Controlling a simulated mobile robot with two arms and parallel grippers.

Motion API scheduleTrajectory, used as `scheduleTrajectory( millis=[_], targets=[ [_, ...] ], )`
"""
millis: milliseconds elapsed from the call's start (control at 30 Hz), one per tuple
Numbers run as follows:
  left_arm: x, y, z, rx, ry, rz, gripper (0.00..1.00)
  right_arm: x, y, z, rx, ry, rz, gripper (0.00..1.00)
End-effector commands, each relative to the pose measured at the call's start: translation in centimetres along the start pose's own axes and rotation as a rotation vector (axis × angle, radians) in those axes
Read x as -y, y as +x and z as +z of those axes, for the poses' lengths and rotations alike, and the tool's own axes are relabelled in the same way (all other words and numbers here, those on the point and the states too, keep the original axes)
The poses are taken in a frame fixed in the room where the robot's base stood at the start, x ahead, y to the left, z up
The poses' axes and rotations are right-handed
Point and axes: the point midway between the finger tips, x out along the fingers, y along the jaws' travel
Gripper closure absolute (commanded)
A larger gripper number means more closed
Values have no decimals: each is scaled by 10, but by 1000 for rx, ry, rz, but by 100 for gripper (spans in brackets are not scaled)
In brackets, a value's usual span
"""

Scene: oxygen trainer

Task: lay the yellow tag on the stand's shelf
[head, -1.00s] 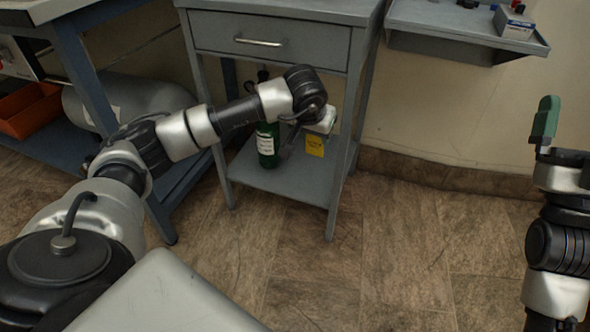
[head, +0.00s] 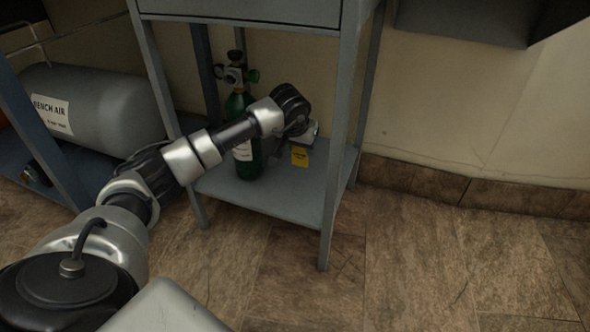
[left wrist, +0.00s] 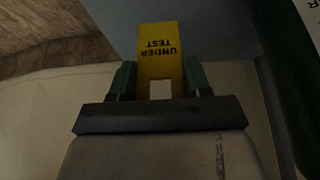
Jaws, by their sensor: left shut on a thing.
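The yellow tag (head: 299,156) is held at the end of my left arm, inside the stand and over its lower shelf (head: 270,198). In the left wrist view the tag (left wrist: 160,58) reads "UNDER TEST" upside down and sits between the green fingers of my left gripper (left wrist: 160,82), which is shut on it. In the head view the left gripper (head: 303,142) is partly hidden behind its wrist. I cannot tell whether the tag touches the shelf. My right gripper is out of view.
A green cylinder (head: 249,162) with a valve stands on the shelf, left of the tag, partly behind my arm. The stand's front leg (head: 333,190) is right of the gripper. A grey "BENCH AIR" tank (head: 100,98) lies at left. Floor at right is clear.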

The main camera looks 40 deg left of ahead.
Motion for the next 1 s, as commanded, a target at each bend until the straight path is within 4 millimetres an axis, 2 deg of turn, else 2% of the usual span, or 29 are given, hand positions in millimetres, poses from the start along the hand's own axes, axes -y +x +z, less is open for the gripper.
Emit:
scheduleTrajectory(
  millis=[33,100,333,500,900,933,1000],
  targets=[
    [-1,18,9,3,1,1,74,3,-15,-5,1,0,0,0],
    [-1,30,14,2,1,0,74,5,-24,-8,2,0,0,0],
    [0,48,22,1,0,0,74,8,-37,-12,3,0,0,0],
    [-1,70,32,2,1,0,74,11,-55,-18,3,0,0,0],
    [0,72,32,1,1,-1,74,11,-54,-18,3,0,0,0],
    [0,72,33,1,1,-1,50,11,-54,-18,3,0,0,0],
    [0,72,32,1,1,-1,40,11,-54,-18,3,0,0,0]
  ],
)
